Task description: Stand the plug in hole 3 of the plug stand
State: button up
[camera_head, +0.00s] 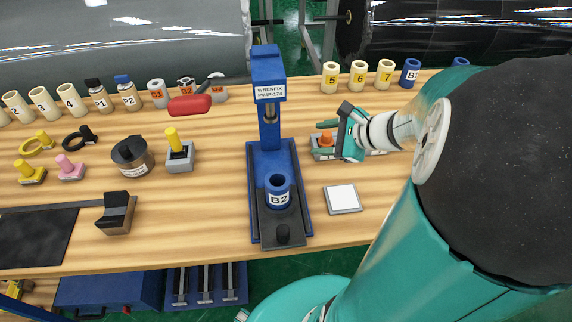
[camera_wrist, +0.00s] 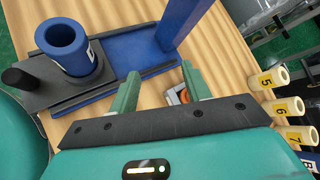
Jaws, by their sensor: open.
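My gripper (camera_head: 326,140) is at the right of the blue press, its green fingers apart. An orange piece (camera_head: 326,139) sits on a grey block (camera_head: 317,154) by the fingers, partly hidden. No stand with a hole marked 3 is readable; a cream tube (camera_head: 42,100) carries a 3.
The blue press (camera_head: 269,90) stands mid-table with a blue B2 tube (camera_head: 278,190) on its base. A white-topped pad (camera_head: 343,199) lies right of it. Numbered tubes (camera_head: 358,76) line the back. A yellow-topped grey block (camera_head: 179,155) and a pink piece (camera_head: 68,167) are left.

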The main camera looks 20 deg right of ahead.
jog(key=s+a+r+n+g, duration=0.1)
jog(key=a+n, duration=0.3)
jog(key=s+a+r+n+g, duration=0.1)
jog(key=s+a+n+g, duration=0.1)
jog(key=a+n, duration=0.1)
jog(key=s+a+r+n+g, duration=0.1)
jog(key=s+a+n, duration=0.1)
jog(key=a+n, duration=0.2)
jog(key=shift+a+r+n+g+h, duration=0.15)
jog(key=shift+a+n+g+h, duration=0.15)
jog(key=shift+a, duration=0.25)
jog(key=s+a+r+n+h, duration=0.3)
jog(key=s+r+n+h, duration=0.1)
jog(key=n, duration=0.7)
jog(key=shift+s+r+t+h, duration=0.4)
jog(key=shift+s+r, duration=0.05)
jog(key=shift+s, duration=0.2)
